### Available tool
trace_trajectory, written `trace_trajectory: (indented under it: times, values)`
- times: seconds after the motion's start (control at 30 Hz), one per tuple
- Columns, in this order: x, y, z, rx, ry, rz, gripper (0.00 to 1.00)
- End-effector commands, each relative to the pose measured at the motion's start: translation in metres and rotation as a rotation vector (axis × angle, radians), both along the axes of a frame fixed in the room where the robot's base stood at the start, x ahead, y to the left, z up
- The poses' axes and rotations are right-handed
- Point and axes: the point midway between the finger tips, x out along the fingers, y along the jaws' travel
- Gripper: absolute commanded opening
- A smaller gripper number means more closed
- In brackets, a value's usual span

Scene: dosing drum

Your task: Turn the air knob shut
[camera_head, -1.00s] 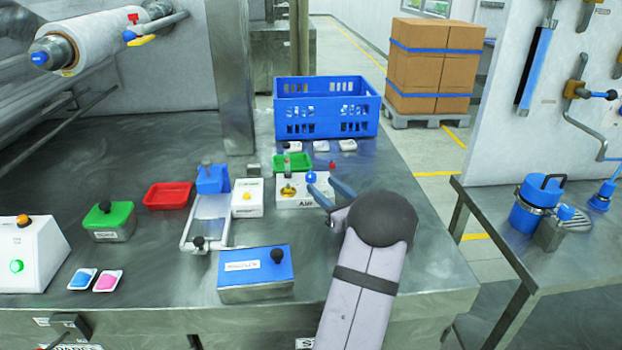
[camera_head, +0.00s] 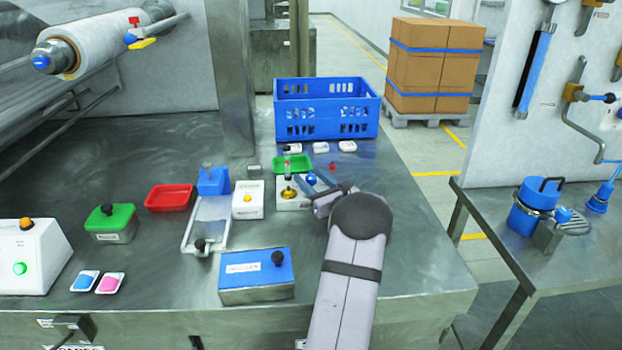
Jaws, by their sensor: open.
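The air panel (camera_head: 290,205) is a small white block on the steel table, its label now mostly hidden behind my gripper. A brass fitting (camera_head: 289,192) sits on its left part. A blue round knob (camera_head: 311,180) stands on its right part.
A green tray (camera_head: 292,164) lies just behind the panel, and a blue crate (camera_head: 326,110) stands farther back. A white box with a yellow button (camera_head: 247,198) is left of the panel. A blue-lidded box (camera_head: 256,275) stands in front.

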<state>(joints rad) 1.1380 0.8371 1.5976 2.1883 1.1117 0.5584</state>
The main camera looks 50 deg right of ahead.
Motion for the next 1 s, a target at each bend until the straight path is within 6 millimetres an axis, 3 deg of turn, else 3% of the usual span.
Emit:
trace_trajectory:
  times: [0.03,0.2,0.47,1.0]
  values:
    - [-0.0001,0.0001,0.0000,0.000,0.000,0.000,0.42]
    - [-0.0002,0.0002,0.0000,0.000,0.000,0.000,0.03]
    - [0.0014,0.0008,-0.0023,-0.002,-0.002,-0.033,0.04]
    - [0.0016,-0.0001,-0.0018,-0.012,-0.008,-0.338,0.04]
